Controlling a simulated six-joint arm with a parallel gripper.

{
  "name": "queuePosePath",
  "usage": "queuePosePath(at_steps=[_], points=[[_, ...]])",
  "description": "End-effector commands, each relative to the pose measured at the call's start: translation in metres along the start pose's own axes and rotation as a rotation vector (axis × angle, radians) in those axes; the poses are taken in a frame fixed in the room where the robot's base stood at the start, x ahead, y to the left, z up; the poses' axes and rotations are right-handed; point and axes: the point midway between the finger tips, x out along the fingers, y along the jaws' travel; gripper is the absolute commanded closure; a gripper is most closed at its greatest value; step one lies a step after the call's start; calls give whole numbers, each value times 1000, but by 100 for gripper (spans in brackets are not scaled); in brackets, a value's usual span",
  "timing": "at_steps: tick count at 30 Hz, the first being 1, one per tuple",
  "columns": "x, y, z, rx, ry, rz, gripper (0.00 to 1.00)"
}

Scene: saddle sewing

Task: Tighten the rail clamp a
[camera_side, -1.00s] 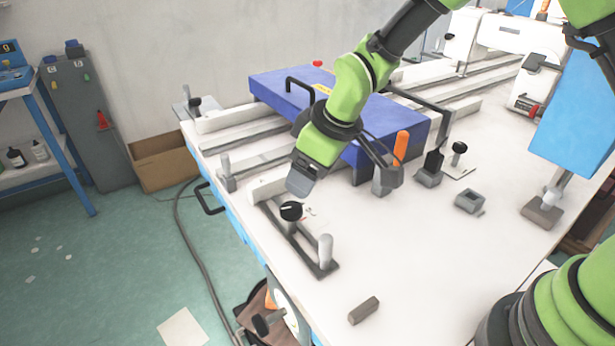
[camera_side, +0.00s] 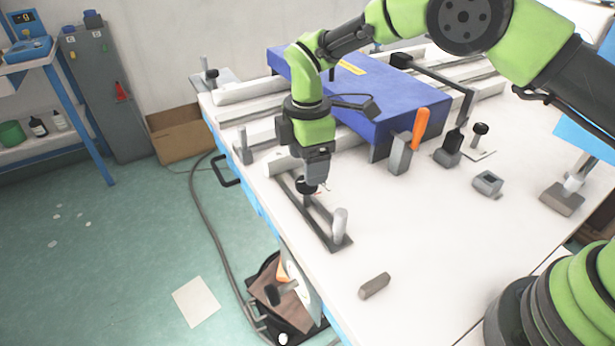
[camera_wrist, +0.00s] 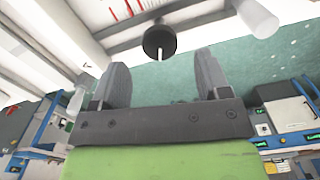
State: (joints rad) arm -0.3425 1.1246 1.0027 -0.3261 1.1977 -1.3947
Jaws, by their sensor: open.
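A black round knob (camera_side: 307,186) sits on a dark slotted bar (camera_side: 325,228) at the table's near left edge; I take it for rail clamp a, though no label can be read. My gripper (camera_side: 316,166) points down just above this knob and partly covers it in the side view. In the wrist view my gripper (camera_wrist: 161,72) is open, its two dark fingers apart with nothing between them. The knob (camera_wrist: 159,41) shows there beyond the fingertips, roughly centred in the gap. A white upright handle (camera_side: 340,223) stands at the bar's near end, also in the wrist view (camera_wrist: 257,18).
A large blue block (camera_side: 385,100) with black handles lies across white rails behind my gripper. An orange-handled tool in a grey holder (camera_side: 401,155), another black knob (camera_side: 480,129) and a small grey box (camera_side: 488,183) stand to the right. A loose grey bar (camera_side: 374,286) lies near the front.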

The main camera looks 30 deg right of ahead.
Motion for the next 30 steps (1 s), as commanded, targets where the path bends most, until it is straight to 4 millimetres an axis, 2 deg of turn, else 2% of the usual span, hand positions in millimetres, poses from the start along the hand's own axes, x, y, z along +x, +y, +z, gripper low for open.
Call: queuePosePath(at_steps=[3,9,19,25,26,30], points=[[22,-1,0,1,-2,-3,30],[42,0,0,1,0,0,30],[45,0,0,2,1,2,30],[45,0,0,2,1,1,76],[45,0,0,2,1,1,80],[45,0,0,5,1,1,80]])
